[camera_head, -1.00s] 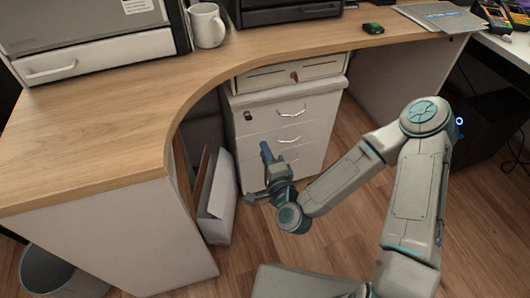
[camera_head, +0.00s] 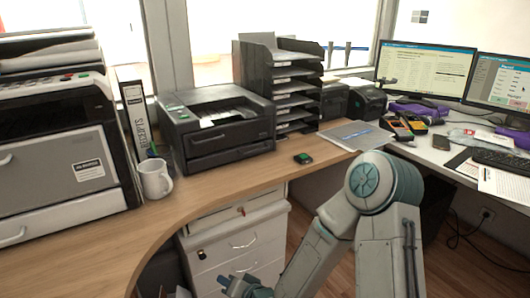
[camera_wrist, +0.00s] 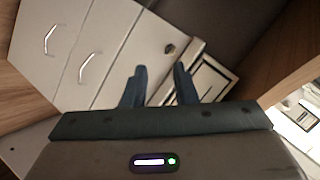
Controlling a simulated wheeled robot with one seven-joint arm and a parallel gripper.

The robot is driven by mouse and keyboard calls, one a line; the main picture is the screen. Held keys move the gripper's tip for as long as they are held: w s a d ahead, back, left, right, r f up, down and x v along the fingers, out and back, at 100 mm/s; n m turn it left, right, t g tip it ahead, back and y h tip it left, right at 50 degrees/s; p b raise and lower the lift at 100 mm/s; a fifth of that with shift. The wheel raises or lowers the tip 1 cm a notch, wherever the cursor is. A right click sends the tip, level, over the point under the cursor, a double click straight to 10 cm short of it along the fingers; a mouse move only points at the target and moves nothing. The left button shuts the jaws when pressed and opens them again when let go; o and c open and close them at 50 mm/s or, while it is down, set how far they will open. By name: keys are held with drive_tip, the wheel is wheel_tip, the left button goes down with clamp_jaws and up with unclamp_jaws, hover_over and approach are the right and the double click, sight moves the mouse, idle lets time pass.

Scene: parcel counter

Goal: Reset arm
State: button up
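My gripper (camera_wrist: 158,82) shows in the wrist view with its two dark fingers apart and nothing between them. In the head view only the top of my gripper (camera_head: 232,281) shows at the bottom edge, below the counter's edge and in front of the white drawer cabinet (camera_head: 237,247). The same drawer cabinet (camera_wrist: 115,38) fills much of the wrist view behind the fingers, tilted in the picture. My arm reaches up from the bottom right of the head view with its elbow bent.
The wooden counter (camera_head: 85,245) curves around the cabinet. On it stand a white mug (camera_head: 155,179), a printer (camera_head: 215,125), a stack of black trays (camera_head: 280,85), a small black device with a green top (camera_head: 302,158) and a grey folder (camera_head: 352,135). Monitors (camera_head: 425,70) stand at the right.

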drive_tip(key=s+d+r+n+g+h+p, duration=0.15)
drive_tip(key=d+r+h+p, duration=0.25)
drive_tip(key=d+r+p, duration=0.5)
drive_tip(key=d+r+n+g+h+p, duration=0.3)
drive_tip(key=d+r, duration=0.4)
drive_tip(key=r, duration=0.6)
drive_tip(key=s+d+r+p, duration=0.3)
drive_tip(key=s+r, duration=0.1)
drive_tip(key=r, duration=0.3)
drive_tip(key=s+d+r+m+g+h+p, duration=0.1)
drive_tip(key=s+d+r+p, duration=0.2)
drive_tip(key=r, duration=0.4)
drive_tip(key=s+d+r+m+h+p, duration=0.1)
drive_tip(key=s+d+r+p, duration=0.1)
drive_tip(key=s+r+p, duration=0.2)
drive_tip(key=s+r, duration=0.3)
drive_tip(key=shift+d+r+g+p, duration=0.3)
drive_tip(key=shift+d+g+p, duration=0.05)
drive_tip(key=shift+d, duration=0.05)
drive_tip(key=shift+o, duration=0.5)
drive_tip(key=shift+s, duration=0.1)
